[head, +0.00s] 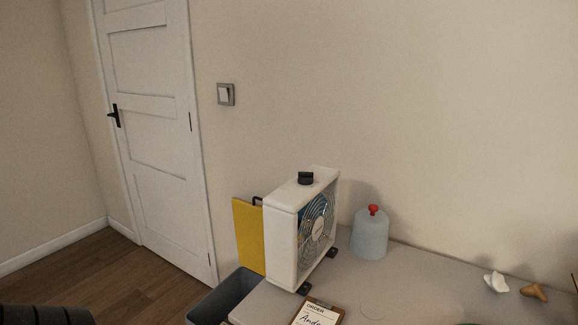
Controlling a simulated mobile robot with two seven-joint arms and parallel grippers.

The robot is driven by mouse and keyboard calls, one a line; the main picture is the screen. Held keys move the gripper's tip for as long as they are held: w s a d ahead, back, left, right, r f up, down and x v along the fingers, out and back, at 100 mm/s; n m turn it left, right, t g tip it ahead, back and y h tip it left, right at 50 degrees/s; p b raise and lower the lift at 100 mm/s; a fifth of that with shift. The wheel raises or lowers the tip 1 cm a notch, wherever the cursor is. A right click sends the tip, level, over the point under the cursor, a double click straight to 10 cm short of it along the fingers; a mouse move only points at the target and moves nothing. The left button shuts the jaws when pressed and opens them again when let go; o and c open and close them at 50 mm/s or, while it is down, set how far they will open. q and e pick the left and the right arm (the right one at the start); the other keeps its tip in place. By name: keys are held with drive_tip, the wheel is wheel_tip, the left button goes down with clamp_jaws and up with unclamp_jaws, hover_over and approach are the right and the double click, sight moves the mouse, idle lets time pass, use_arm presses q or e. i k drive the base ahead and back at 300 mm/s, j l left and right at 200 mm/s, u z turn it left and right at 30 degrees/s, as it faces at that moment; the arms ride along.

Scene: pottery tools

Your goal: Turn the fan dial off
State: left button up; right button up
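A white box fan (284,243) stands upright near the left end of a grey table, its round grille facing right. A black dial (305,178) sits on top of the fan. The dial's exact setting is too small to read. Neither of my grippers shows in the head view.
The grey table (420,283) holds a grey-blue jar with a red knob (370,234), a clipboard (318,313), a white piece (496,282) and a brown piece (534,292). A yellow panel (248,236) and dark bin (226,296) are left of the fan.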

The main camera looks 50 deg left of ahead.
sight(305, 178)
drive_tip(key=k+j, duration=0.1)
drive_tip(key=j, duration=0.35)
drive_tip(key=k+j, duration=0.1)
drive_tip(key=j, duration=0.4)
drive_tip(key=k+j, duration=0.1)
drive_tip(key=j, duration=0.35)
drive_tip(key=k+j, duration=0.1)
drive_tip(key=j, duration=0.35)
